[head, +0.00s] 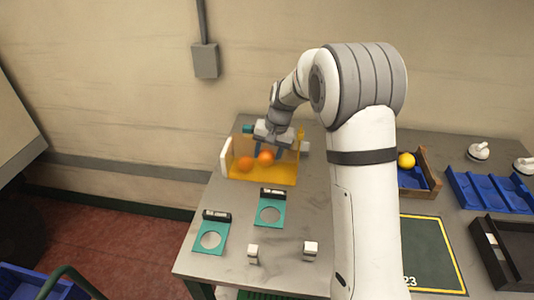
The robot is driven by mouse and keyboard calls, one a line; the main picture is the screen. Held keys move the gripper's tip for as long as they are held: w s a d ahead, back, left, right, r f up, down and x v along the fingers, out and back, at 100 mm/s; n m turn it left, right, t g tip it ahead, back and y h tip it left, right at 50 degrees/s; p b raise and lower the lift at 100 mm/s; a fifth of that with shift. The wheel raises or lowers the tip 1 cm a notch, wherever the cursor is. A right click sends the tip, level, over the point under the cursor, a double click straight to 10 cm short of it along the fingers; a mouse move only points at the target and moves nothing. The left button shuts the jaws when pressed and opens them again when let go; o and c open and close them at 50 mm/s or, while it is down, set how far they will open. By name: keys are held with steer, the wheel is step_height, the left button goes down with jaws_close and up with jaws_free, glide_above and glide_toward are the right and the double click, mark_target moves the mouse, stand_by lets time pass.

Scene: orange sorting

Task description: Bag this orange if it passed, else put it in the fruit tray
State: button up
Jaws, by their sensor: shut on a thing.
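My gripper (269,152) reaches down at the back left of the table, over the yellow see-through bin (270,178). It is shut on an orange (266,157), which is in or just above the bin; the exact height is hard to tell. A second orange (245,164) sits to the left in the bin. A wooden crate with a blue inside (432,163) stands right of my arm and holds a yellow fruit (406,160). My arm hides part of this crate. I cannot tell which container is the bag or the fruit tray.
Two teal plates with round holes and black displays (270,211) (211,238) lie in front of the bin. A blue tray (490,192), dark tray (508,245) and green mat (428,250) are right.

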steer(key=o, duration=1.1)
steer(key=shift+a+r+p+v, duration=0.1)
steer(key=shift+a+p+v, duration=0.2)
steer(key=shift+p+v, duration=0.8)
steer(key=shift+a+r+p+v, duration=0.1)
steer(key=shift+a+p+v, duration=0.4)
steer(key=shift+v, duration=1.05)
steer(key=shift+a+p+v, duration=0.1)
steer(key=shift+p+v, duration=0.9)
steer(key=shift+v, duration=0.3)
steer(key=shift+w, duration=0.1)
